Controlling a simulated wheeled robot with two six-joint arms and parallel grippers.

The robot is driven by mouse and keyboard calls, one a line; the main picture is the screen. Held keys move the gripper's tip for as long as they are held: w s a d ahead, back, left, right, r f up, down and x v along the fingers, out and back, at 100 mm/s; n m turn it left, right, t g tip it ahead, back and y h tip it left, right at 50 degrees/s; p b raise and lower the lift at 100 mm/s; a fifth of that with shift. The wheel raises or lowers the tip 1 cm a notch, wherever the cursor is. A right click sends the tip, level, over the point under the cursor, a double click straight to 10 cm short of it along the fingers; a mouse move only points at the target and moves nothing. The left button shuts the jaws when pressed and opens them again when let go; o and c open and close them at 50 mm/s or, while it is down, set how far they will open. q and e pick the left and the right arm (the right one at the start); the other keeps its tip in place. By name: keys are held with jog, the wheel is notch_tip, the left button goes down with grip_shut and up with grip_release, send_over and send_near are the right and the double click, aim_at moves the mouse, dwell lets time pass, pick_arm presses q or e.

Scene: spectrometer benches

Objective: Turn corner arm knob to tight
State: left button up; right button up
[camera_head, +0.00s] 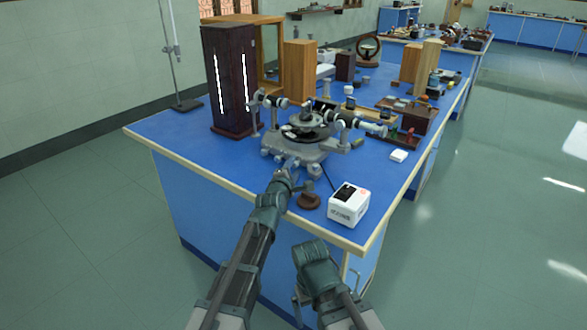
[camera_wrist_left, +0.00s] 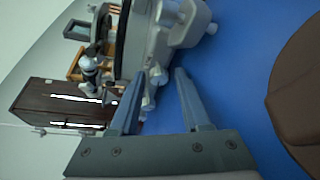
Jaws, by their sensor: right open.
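The grey spectrometer (camera_head: 300,143), with a dark round table and silver tubes, stands on the near blue bench. In the left wrist view its pale base (camera_wrist_left: 185,25) is at the top, and small silver knobs (camera_wrist_left: 150,88) show between and just beyond my fingers. I cannot tell which knob is the corner arm knob, or whether its mark reads tight. My left gripper (camera_head: 288,172) is at the base's front edge; in the left wrist view (camera_wrist_left: 158,78) its fingers are apart, with no clear grip on a knob. My right gripper (camera_head: 299,290) is open and low before the bench.
A brown round-based item (camera_head: 309,201) is just right of my left gripper, with a white box (camera_head: 348,204) beyond it. A tall dark cabinet (camera_head: 229,80) stands behind the spectrometer on the left. The bench's left front (camera_head: 190,150) is clear.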

pick_arm(q)
jog(key=shift+o, duration=0.5)
jog(key=p+v, duration=0.2)
jog(key=v, duration=1.1)
jog(key=shift+s+a, duration=0.15)
jog(key=shift+s, duration=0.25)
